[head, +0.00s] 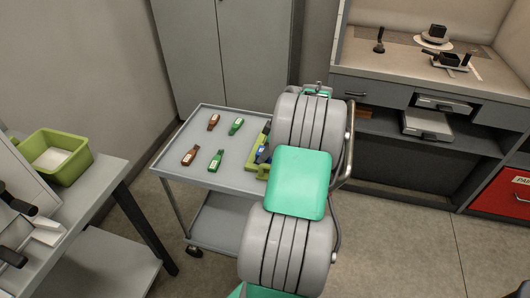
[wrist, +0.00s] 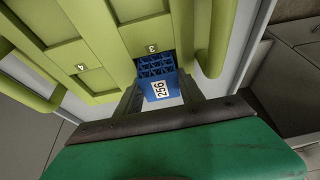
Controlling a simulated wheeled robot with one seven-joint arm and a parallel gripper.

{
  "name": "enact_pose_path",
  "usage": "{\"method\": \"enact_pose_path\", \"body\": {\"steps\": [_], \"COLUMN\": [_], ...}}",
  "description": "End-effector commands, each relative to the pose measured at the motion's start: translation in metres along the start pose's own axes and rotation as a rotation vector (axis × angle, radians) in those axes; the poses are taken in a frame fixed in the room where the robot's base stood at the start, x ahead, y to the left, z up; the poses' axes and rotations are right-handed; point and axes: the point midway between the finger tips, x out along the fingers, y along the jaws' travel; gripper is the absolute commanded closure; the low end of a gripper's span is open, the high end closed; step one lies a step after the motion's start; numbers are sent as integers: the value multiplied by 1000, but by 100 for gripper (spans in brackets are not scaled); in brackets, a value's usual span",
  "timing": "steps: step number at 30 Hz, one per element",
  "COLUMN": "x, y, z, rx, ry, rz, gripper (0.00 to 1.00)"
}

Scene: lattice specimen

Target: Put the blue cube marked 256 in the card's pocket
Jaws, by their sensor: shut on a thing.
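The blue lattice cube with a white label reading 256 (wrist: 158,86) is between the two dark fingers of my gripper (wrist: 160,93) in the wrist view. My gripper is shut on it. The cube is by the pocket labelled 3 (wrist: 151,48) of a yellow-green rack (wrist: 103,42); I cannot tell whether it is partly inside or only above the edge. Another pocket is labelled 4 (wrist: 81,67). In the head view a bit of the rack (head: 262,174) shows on the grey cart, mostly hidden by my arm. No card can be made out.
The grey cart (head: 222,176) also bears red-brown (head: 190,156) and green (head: 216,160) bottle-shaped pieces on its left. A side table with a green bin (head: 70,165) stands at the left. A workbench (head: 390,62) and a red drawer (head: 505,195) are at the right.

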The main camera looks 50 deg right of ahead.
Motion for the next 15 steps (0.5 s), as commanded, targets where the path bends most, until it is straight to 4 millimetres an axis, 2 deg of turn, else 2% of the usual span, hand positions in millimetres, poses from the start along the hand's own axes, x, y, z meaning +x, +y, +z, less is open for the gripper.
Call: {"method": "enact_pose_path", "body": {"steps": [1,2,10,15], "x": [0,0,0,0], "y": [0,0,0,0], "z": [0,0,0,0], "rx": [0,0,0,0], "ry": [0,0,0,0], "rz": [0,0,0,0], "gripper": [90,52,30,30]}}
